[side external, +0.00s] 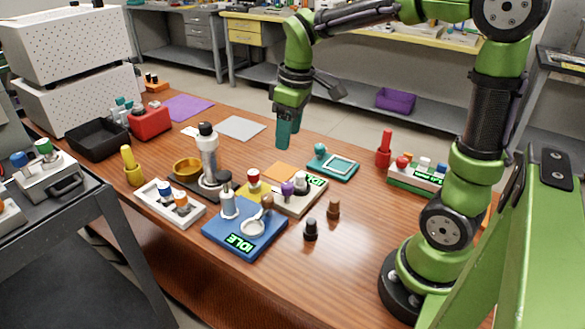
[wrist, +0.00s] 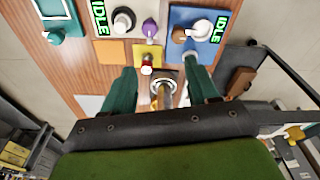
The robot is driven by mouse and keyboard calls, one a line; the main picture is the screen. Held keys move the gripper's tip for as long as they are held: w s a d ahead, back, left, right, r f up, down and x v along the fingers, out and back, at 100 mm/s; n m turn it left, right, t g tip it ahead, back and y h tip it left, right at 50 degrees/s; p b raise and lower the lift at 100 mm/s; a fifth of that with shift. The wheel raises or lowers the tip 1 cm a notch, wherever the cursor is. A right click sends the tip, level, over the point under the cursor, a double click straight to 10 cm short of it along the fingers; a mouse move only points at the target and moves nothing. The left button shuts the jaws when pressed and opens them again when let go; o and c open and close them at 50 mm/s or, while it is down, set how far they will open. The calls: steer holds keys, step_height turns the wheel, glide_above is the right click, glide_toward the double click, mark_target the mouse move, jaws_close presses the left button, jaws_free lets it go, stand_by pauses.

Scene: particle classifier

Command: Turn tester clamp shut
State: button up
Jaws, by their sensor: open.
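A blue device (side external: 225,243) with a lit IDLE display carries a dark-topped white post (side external: 228,203), a white round part (side external: 252,227) and a brown knob (side external: 267,202). Behind it, a pale device (side external: 313,194) with another IDLE display carries a purple knob (side external: 287,190) and a grey-white knob (side external: 301,184). I cannot tell for certain which part is the tester clamp. In the wrist view, the purple knob (wrist: 150,31) lies ahead of my fingers. My gripper (side external: 290,136) is open and empty, pointing down above the table behind both devices, apart from them.
A red-capped vial (side external: 253,179) stands on a yellow pad. A tall grey stand (side external: 209,165) and brass bowl (side external: 187,168) are left of the devices. A teal frame (side external: 347,174) lies to the right.

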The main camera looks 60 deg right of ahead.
mark_target(287, 184)
steer(key=f+n, duration=0.2)
steer(key=f, duration=0.3)
steer(key=w+d+f+n+g, duration=0.1)
steer(key=f+n, duration=0.1)
steer(key=f, duration=0.3)
steer(key=f+n, duration=0.2)
steer(key=f, duration=0.3)
steer(key=shift+w+d+f+g, duration=0.3)
steer(key=shift+w+d+f, duration=0.05)
steer(key=shift+w+f, duration=0.05)
steer(key=c, duration=1)
steer(key=shift+c, duration=0.2)
